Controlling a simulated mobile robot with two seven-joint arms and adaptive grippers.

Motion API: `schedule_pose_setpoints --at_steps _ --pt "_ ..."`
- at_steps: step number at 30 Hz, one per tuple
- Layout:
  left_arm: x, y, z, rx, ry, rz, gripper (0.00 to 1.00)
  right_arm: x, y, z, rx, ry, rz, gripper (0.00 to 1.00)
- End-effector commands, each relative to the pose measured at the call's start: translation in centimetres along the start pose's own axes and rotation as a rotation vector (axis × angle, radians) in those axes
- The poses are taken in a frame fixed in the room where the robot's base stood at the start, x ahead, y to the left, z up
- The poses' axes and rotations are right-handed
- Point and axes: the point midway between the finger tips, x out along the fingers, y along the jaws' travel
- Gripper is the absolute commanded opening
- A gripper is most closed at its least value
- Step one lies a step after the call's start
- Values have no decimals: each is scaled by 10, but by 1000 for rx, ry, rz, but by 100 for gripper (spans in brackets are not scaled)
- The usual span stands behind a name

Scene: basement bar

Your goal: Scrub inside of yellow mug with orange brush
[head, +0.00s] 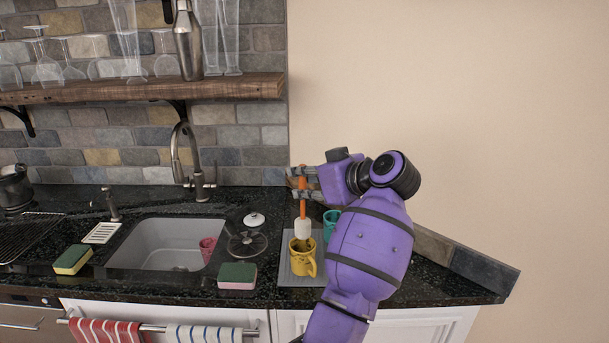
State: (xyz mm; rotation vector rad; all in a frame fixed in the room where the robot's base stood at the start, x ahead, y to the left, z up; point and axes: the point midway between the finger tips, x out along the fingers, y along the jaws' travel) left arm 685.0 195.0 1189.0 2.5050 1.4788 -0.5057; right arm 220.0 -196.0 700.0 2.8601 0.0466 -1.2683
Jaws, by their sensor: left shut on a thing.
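My left gripper (302,184) is shut on the orange handle of the brush (303,208), which it holds upright with the white head (303,229) down. The yellow mug (302,264) stands upright on a grey mat (288,281), its handle toward the right and front. The brush head is over the mug's mouth, its lower end close to the rim; I cannot tell if it dips inside. The mug's interior looks dark and is mostly hidden. My right gripper is not in view.
A teal mug (330,222) stands just behind, partly hidden by my arm. Left are a green-and-pink sponge (237,276), a strainer lid (248,244) and the sink (160,237) with a pink cup (207,249). A shelf (150,89) with glasses hangs above.

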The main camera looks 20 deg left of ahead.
Motion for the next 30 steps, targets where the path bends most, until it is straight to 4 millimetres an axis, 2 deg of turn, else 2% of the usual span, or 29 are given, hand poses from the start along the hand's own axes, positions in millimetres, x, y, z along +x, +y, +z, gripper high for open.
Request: schedule_pose_setpoints --at_steps 1,5,14,30 --pt "5 1 10 6 -3 -3 0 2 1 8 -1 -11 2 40" --pt "9 0 19 4 -3 -3 0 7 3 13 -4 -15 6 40" --pt "15 0 36 1 -1 -1 0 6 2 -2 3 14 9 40" --pt "32 0 77 2 -2 -3 0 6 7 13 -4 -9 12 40"
